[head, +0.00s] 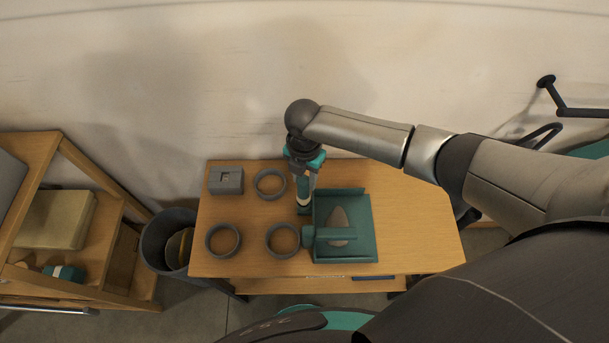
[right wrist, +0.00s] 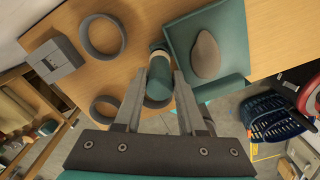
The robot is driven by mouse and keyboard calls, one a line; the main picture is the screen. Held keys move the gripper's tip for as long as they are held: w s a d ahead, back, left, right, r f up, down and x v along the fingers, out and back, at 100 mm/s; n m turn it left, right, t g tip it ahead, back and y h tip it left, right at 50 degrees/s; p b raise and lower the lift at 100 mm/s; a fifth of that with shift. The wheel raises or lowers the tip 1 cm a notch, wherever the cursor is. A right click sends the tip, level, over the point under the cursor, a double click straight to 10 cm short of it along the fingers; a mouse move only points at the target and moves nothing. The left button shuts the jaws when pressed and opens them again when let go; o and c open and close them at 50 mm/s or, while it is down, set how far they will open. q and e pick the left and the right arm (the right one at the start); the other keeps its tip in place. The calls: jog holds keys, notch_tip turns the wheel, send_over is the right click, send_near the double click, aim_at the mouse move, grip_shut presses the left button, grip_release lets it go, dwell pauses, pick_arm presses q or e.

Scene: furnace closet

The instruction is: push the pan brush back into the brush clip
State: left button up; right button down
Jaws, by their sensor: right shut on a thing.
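My right gripper (head: 303,199) points down over the table, at the left edge of a teal dustpan (head: 362,209). In the right wrist view its fingers (right wrist: 161,76) are closed around a teal cylindrical piece, which looks like the pan brush (right wrist: 160,68). Its lower end is partly hidden by the fingers. The dustpan (right wrist: 232,38) lies just right of it. A grey block with a square recess (head: 226,181) stands at the table's back left, also in the wrist view (right wrist: 54,62). I cannot tell for sure which part is the brush clip. My left gripper is out of view.
Grey rings stand on the table at the back (head: 257,190), front left (head: 209,246) and front middle (head: 268,246). A brown-grey flat oval (head: 338,214) lies on the dustpan. A bin (head: 153,240) and wooden shelf (head: 112,262) stand left. The table's right side is clear.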

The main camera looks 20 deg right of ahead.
jog(key=shift+f+b, duration=0.7)
jog(key=shift+f, duration=0.4)
jog(key=shift+c, duration=2.1)
grip_release()
jog(key=shift+r, duration=0.1)
notch_tip(320, 180, up, 8)
jog(key=p, duration=0.8)
